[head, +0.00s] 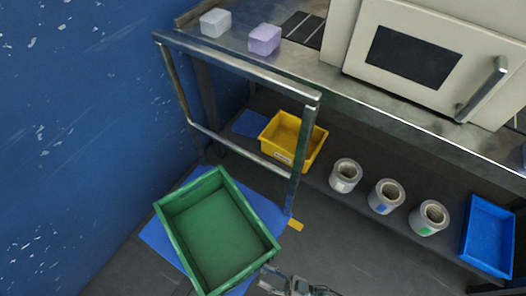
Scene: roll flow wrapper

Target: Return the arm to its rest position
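My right gripper (293,284) shows at the bottom edge of the head view, just right of the near corner of the green bin (172,228). Only a small part of it is in the picture, cut off by the frame edge. I cannot tell whether its fingers are open or shut, and I see no object in it. The green bin is empty and lies on a blue mat (160,236) on the floor. My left gripper is not in view.
A metal bench (395,105) carries a white block (215,22), a purple block (264,39) and a machine (420,55). Below are a yellow bin (290,140), three rolls (386,196) and a blue tray (488,235). A blue wall (75,130) bounds the left.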

